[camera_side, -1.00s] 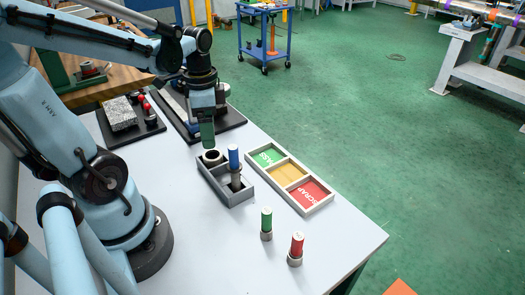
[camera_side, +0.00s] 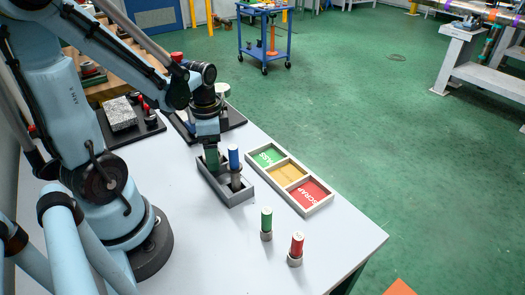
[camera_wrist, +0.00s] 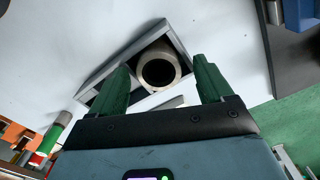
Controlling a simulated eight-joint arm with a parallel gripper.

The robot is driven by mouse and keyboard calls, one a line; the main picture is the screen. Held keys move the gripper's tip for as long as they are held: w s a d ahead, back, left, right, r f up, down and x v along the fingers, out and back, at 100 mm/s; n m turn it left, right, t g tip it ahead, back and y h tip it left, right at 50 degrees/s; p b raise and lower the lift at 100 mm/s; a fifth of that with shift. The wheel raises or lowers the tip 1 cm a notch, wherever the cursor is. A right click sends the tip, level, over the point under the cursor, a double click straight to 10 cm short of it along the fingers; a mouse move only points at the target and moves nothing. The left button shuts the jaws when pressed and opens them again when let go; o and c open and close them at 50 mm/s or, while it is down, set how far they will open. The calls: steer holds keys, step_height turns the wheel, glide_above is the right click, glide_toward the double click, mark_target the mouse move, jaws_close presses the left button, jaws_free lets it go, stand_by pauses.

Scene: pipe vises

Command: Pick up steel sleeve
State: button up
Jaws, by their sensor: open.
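The steel sleeve (camera_wrist: 160,68) is a short metal ring with a dark bore, standing in one end of a small grey tray (camera_wrist: 95,78). In the wrist view it lies between and just beyond the tips of my gripper's two green fingers (camera_wrist: 160,82), with space on both sides. My gripper is open and empty. In the side view my gripper (camera_side: 212,165) is low over the left end of the grey tray (camera_side: 232,197) and hides the sleeve. A blue-topped plug gauge (camera_side: 234,157) stands in the same tray, right beside my gripper.
A three-part sorting tray (camera_side: 322,203) with green, yellow and red sections lies to the right. A green-topped gauge (camera_side: 266,222) and a red-topped gauge (camera_side: 296,248) stand in front. A dark plate (camera_side: 232,120) lies behind.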

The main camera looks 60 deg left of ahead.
steer(key=shift+f, duration=0.2)
steer(key=shift+w+d, duration=0.1)
jaws_close()
stand_by(0.5)
